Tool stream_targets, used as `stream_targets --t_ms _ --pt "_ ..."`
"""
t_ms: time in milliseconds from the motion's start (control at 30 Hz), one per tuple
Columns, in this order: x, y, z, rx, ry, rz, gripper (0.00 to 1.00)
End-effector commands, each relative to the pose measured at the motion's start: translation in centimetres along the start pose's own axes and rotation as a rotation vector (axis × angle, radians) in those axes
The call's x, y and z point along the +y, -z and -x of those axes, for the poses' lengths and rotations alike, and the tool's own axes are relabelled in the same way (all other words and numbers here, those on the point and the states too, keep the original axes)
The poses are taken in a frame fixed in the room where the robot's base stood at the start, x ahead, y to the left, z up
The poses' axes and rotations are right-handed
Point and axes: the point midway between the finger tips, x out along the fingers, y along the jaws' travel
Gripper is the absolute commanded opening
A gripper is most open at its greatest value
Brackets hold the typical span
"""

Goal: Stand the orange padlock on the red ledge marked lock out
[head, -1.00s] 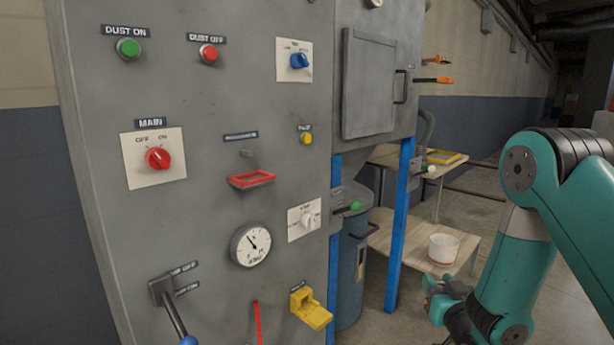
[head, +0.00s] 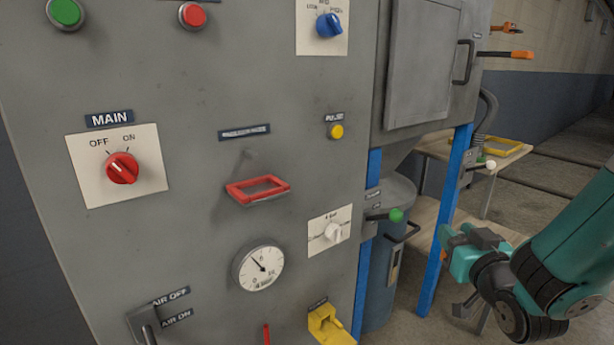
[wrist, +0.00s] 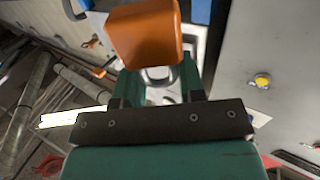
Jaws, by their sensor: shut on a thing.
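The red ledge (head: 264,197) sticks out from the grey panel as a small, empty tray-like rim, below a dark label (head: 244,132) whose words are too blurred to read. The orange padlock (wrist: 147,38) shows in the wrist view, its body beyond the fingertips and its grey shackle toward them. My gripper (wrist: 158,78) is shut on the padlock at the shackle. In the head view my gripper (head: 455,252) is at the lower right, to the right of the ledge and clear of the panel.
The panel carries a red MAIN switch (head: 122,168), a gauge (head: 259,269), a white switch (head: 332,232), a yellow button (head: 337,131) and a yellow bracket (head: 328,327). A blue post (head: 444,220) and a green-tipped lever (head: 396,215) stand between panel and gripper.

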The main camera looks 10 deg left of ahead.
Motion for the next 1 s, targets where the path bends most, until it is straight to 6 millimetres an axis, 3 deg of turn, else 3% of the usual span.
stream_targets --t_ms 33,200,400,500,700,833,1000 --pt "-3.0 3.2 0.4 0.012 0.060 0.003 0.11" --pt "-11.5 10.7 3.4 0.015 0.232 0.009 0.11" --pt "-19.1 18.6 9.9 0.018 0.419 0.004 0.11" --pt "-21.3 21.5 13.1 0.018 0.491 -0.004 0.11" --pt "-23.2 24.3 16.9 0.012 0.569 -0.015 0.11" --pt "-23.6 24.9 17.1 0.004 0.575 -0.017 0.11" --pt "-24.2 25.4 15.8 -0.002 0.565 -0.017 0.11"
